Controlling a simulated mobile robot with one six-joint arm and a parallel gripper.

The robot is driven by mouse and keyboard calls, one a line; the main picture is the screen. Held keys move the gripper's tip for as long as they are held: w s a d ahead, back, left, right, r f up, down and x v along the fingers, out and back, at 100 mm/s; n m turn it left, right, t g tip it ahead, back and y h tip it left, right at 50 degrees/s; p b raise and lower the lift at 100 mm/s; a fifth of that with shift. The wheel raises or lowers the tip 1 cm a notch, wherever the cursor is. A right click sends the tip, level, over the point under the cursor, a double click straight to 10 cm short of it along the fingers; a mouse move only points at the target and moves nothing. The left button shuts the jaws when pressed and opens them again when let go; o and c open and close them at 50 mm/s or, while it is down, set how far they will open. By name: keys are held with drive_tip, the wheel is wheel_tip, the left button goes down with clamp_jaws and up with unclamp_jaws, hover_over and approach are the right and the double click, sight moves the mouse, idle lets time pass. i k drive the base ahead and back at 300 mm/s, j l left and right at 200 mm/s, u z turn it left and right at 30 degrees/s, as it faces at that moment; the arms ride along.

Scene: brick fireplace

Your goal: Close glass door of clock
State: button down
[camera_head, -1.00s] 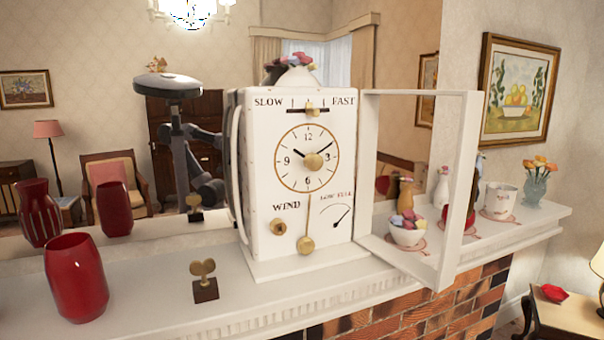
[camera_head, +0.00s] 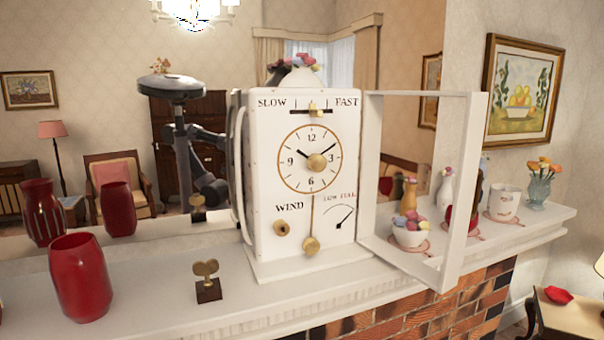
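The white clock (camera_head: 268,226) stands upright on the mantel, its dial facing me. Its glass door (camera_head: 465,190) has a white frame and hangs open on the clock's right side, swung out toward me over the mantel. Through the door's frame I see a bowl and bottles behind it. A brass winding key (camera_head: 207,281) stands in a dark block on the mantel, left of the clock and apart from it. My gripper is not in view. A dark column and arm links, which look like my own reflection, show in the mirror left of the clock.
A red vase (camera_head: 80,278) stands at the left of the mantel (camera_head: 150,313). A bowl of colourful items (camera_head: 409,236), a white mug (camera_head: 503,202) and a flower vase (camera_head: 538,190) stand on the right. The mantel's front edge drops to brickwork. The mantel before the clock is clear.

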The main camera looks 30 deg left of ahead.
sight(469, 176)
drive_tip(key=i+l+u, duration=0.2)
drive_tip(key=l+u, duration=0.25)
drive_tip(key=i+l+u, duration=0.1)
drive_tip(key=l+u, duration=0.35)
drive_tip(key=l, duration=0.15)
drive_tip(key=l+u, duration=0.4)
drive_tip(key=l, duration=0.2)
drive_tip(key=l+u, duration=0.45)
drive_tip(key=l, duration=0.15)
drive_tip(key=k+l+u, duration=0.2)
drive_tip(key=l+u, duration=0.25)
drive_tip(key=k+l+u, duration=0.25)
drive_tip(key=l+u, duration=0.2)
drive_tip(key=l, duration=0.15)
drive_tip(key=i+l+z, duration=0.1)
drive_tip(key=l+z, duration=0.15)
drive_tip(key=l, duration=0.15)
